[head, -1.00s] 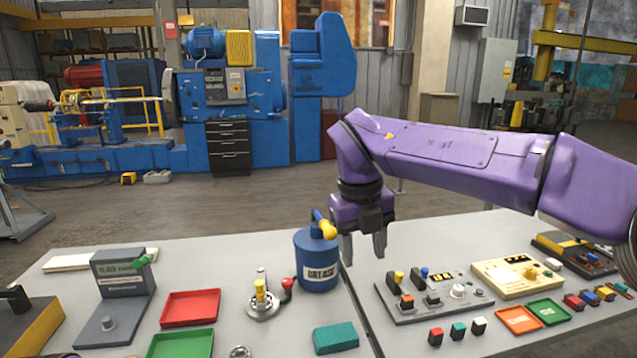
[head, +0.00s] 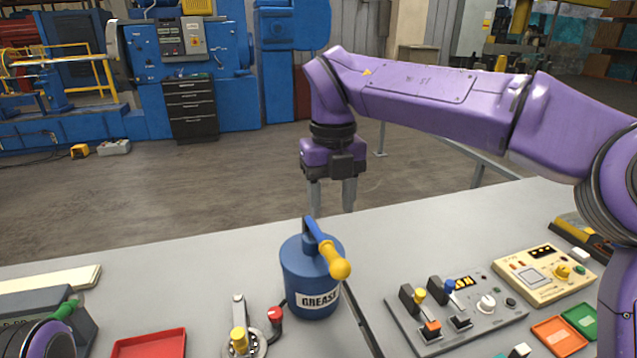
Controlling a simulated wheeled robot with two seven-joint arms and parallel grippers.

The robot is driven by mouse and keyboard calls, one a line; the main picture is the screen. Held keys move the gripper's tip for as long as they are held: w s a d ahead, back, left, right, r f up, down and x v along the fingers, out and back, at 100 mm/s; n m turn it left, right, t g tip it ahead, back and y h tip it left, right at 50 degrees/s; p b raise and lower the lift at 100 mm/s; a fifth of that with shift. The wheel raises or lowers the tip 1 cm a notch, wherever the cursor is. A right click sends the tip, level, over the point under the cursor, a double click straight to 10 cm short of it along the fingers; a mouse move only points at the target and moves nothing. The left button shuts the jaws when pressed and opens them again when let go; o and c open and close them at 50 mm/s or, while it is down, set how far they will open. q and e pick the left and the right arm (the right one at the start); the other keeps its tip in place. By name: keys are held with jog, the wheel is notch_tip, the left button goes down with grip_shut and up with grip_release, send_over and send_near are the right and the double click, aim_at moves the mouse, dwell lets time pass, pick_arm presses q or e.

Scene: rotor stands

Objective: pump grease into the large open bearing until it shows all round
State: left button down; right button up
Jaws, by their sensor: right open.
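The blue grease pot (head: 308,291), labelled GREASE, stands upright on the grey table. Its blue pump lever (head: 313,231) ends in a yellow knob (head: 340,269) at the pot's front right. A red-tipped nozzle (head: 275,314) shows beside the pot, next to a round metal fitting (head: 238,349) with a yellow knob. My right gripper (head: 332,197) is open and empty, its fingers pointing down, seen above and beyond the pot and apart from it. My left gripper is out of view. I cannot make out the large open bearing in the current view.
A grey switch panel (head: 455,312) and a cream control box (head: 545,275) stand to the right, with orange (head: 558,336) and green trays near them. A red tray (head: 148,344) lies at the lower left. Bare table lies behind the pot.

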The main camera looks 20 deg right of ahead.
aim_at(331, 250)
jog(key=shift+f, duration=0.1)
jog(key=shift+s+f+b, duration=0.2)
jog(key=shift+f+b, duration=0.05)
jog(key=shift+b, duration=0.25)
jog(key=s+f+b, duration=0.1)
jog(key=b, duration=0.1)
jog(key=s+f+b, duration=0.1)
jog(key=f+b, duration=0.1)
jog(key=shift+s+a, duration=0.1)
jog(key=shift+s, duration=0.2)
jog(key=f+b, duration=0.1)
jog(key=f, duration=0.1)
jog(key=w+f+b, duration=0.1)
jog(key=f+b, duration=0.1)
jog(key=w+f+b, duration=0.1)
jog(key=f, duration=0.1)
jog(key=shift+f+b, duration=0.25)
jog(key=shift+b, duration=0.05)
jog(key=shift+s, duration=0.4)
jog(key=shift+w, duration=0.1)
jog(key=shift+w+f, duration=0.1)
jog(key=c, duration=0.7)
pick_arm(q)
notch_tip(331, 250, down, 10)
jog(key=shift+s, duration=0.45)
pick_arm(e)
jog(key=shift+f, duration=0.1)
